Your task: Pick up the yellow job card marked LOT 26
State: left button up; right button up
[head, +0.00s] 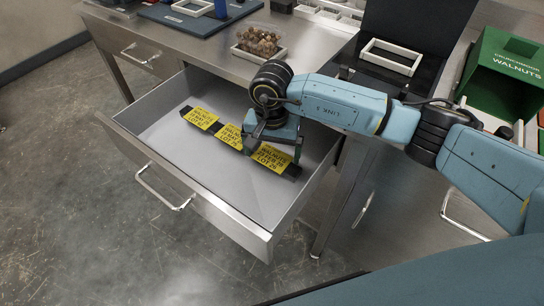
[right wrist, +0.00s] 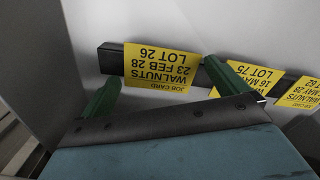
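The yellow job card marked LOT 26 (right wrist: 158,70) is upside down in the right wrist view, with WALNUTS and 23 FEB 28 on it. It rests against a black strip (right wrist: 111,57) in the open drawer. In the head view it is the rightmost of three yellow cards (head: 269,172). My right gripper (head: 272,150) is over it, pointing down. In the right wrist view its two green fingers (right wrist: 161,76) are wide apart, one to each side of the card, with nothing held. Whether they touch it, I cannot tell. My left gripper is not in view.
The LOT 75 card (right wrist: 242,80) is close beside the right-hand finger; another card (head: 201,118) is farther along the strip. The drawer's walls (head: 205,200) surround them. On the worktop are a clear tray of walnuts (head: 258,42) and a green walnuts box (head: 505,68).

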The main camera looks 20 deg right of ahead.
jog(key=c, duration=0.7)
jog(key=shift+r, duration=0.1)
jog(key=shift+c, duration=0.2)
